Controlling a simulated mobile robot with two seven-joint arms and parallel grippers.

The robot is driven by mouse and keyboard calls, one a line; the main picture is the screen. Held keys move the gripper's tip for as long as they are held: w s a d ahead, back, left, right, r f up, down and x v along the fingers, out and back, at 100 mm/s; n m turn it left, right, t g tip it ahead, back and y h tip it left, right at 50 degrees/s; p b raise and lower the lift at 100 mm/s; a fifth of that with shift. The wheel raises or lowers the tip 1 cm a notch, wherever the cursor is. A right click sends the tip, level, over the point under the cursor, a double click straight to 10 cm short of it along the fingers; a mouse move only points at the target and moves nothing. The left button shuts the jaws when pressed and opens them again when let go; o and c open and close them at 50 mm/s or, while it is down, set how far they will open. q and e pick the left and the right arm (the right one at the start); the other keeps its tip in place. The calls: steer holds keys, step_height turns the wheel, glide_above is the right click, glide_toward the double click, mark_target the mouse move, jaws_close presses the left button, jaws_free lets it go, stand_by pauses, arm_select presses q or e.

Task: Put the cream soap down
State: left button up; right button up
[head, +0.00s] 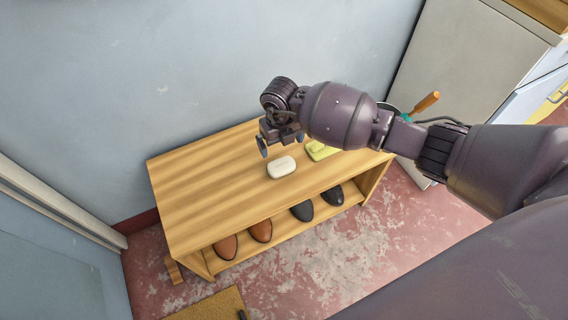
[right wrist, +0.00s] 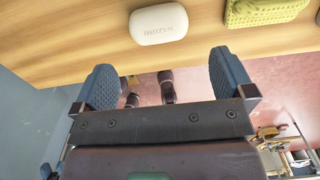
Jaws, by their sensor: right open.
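The cream soap (head: 281,167) is a rounded, pale bar lying flat on the wooden shoe bench (head: 205,190). It also shows in the right wrist view (right wrist: 158,24), with lettering on its face. My right gripper (head: 273,142) is above the bench, close to the soap. In the right wrist view its two blue ridged fingers (right wrist: 160,82) are wide apart with nothing between them, and the soap lies beyond the fingertips, apart from them. My left gripper is in neither view.
A yellow-green textured item (head: 319,151) lies on the bench right of the soap. Brown shoes (head: 226,247) and black shoes (head: 302,211) stand on the shelf below. A wall (head: 170,80) rises behind the bench. The bench top's left part is clear.

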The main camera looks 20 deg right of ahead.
steer(key=b, duration=0.1)
glide_above(281, 164)
step_height(281, 164, down, 5)
steer(key=shift+d+r, duration=0.15)
steer(key=shift+w+f+b, duration=0.15)
steer(key=shift+f+b, duration=0.25)
steer(key=shift+f, duration=0.1)
steer(key=f, duration=0.1)
steer(key=f+b, duration=0.1)
steer(key=f, duration=0.1)
steer(key=f+b, duration=0.1)
steer(key=shift+s+f, duration=0.15)
steer(key=shift+s, duration=0.2)
steer(key=shift+w+f, duration=0.1)
steer(key=shift+f, duration=0.15)
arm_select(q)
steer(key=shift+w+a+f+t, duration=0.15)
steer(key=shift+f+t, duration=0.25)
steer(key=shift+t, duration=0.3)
arm_select(e)
steer(key=shift+r, duration=0.1)
steer(key=shift+c, duration=0.3)
